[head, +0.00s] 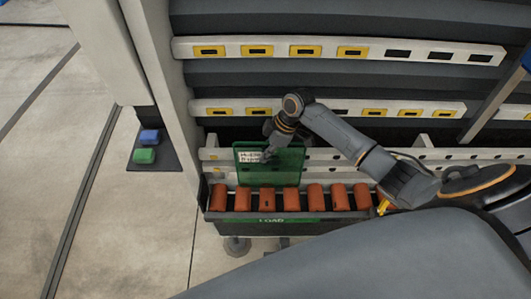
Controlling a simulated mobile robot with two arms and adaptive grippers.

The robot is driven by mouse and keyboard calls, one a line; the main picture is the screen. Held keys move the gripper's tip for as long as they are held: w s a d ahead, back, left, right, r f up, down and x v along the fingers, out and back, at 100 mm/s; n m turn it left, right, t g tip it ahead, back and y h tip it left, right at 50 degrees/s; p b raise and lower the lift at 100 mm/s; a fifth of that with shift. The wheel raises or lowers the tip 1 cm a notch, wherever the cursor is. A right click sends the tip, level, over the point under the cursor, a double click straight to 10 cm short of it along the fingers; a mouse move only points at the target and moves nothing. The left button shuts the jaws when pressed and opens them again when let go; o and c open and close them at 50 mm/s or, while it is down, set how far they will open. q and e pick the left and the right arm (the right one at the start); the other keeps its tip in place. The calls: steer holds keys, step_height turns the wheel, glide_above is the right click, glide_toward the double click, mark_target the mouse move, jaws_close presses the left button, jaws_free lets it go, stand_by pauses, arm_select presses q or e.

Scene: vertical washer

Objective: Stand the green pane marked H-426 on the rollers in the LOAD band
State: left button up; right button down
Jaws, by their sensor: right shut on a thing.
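The green pane (285,172) is upright over the left part of the roller row, with a white label near its upper left. The label's print is too small to read surely. My right gripper (267,154) is shut on the pane's upper edge, beside the label. The orange rollers (312,198) stand in a row along a dark rail. The LOAD band (300,219) is a green strip with lettering on the rail's front, below the pane. The pane's lower edge meets the rollers' tops in the picture; I cannot tell whether it touches them. My left gripper is out of view.
Pale slotted rails (330,48) with yellow-framed openings cross the washer behind. A pale upright post (165,85) stands left of the rollers. A small dark panel with a blue button (149,137) and a green button (144,156) is beside it. The floor at left is clear.

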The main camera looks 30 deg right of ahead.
steer(key=c, duration=1.4)
jaws_free()
steer(key=shift+w+d+r, duration=0.15)
steer(key=shift+w+d, duration=0.05)
steer(key=shift+w, duration=0.1)
steer(key=shift+s+f, duration=0.2)
steer(key=shift+f, duration=0.1)
steer(key=shift+r, duration=0.2)
steer(key=v, duration=1.2)
steer(key=shift+w, duration=0.1)
steer(key=shift+r, duration=0.1)
steer(key=r+p, duration=0.6)
steer(key=w+r+p, duration=0.1)
steer(key=r+p, duration=0.2)
steer(key=p, duration=0.1)
steer(key=shift+d+r, duration=0.2)
steer(key=shift+r, duration=0.2)
steer(key=shift+s+f, duration=0.1)
